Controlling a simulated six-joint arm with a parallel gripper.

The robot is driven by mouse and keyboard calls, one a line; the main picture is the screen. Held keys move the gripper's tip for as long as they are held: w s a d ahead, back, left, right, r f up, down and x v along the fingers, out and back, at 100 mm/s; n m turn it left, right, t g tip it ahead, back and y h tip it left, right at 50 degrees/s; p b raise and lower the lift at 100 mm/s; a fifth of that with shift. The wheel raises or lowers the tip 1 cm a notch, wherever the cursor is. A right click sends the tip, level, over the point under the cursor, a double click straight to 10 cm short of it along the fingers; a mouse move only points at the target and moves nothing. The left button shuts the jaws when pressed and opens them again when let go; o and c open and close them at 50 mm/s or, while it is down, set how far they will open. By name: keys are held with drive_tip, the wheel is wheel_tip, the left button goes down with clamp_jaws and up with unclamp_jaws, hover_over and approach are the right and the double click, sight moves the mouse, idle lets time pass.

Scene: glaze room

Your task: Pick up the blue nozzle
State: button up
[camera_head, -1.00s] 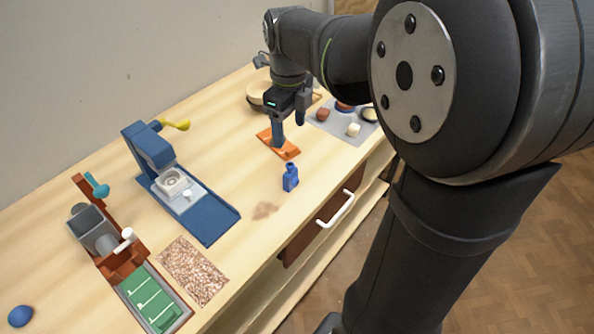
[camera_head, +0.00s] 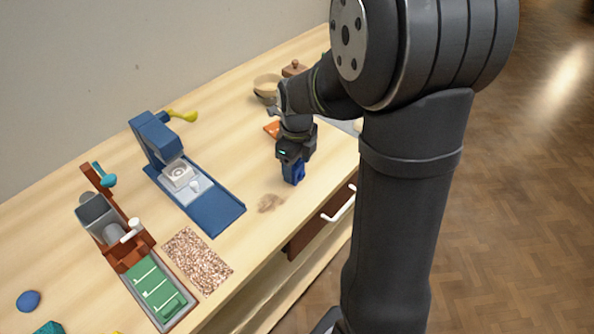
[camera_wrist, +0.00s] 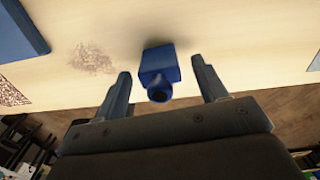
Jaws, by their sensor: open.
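The blue nozzle (camera_head: 293,172) stands upright on the wooden bench, near its front edge. It has a square body and a round neck with a dark opening at the top. In the wrist view the nozzle (camera_wrist: 158,68) is between the two fingers, with a gap showing on each side. My gripper (camera_head: 292,168) points down over the nozzle in the head view and partly hides it. In the wrist view my gripper (camera_wrist: 161,70) is open, with a finger on either side of the nozzle.
A blue press (camera_head: 215,213) stands left of my gripper. A drawer handle (camera_head: 342,207) sticks out in front.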

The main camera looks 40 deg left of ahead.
wheel_tip(320, 180, down, 2)
drive_tip(key=shift+f, duration=0.25)
drive_tip(key=c, duration=1.1)
drive_tip(key=shift+o, duration=0.2)
drive_tip(key=shift+r, duration=0.15)
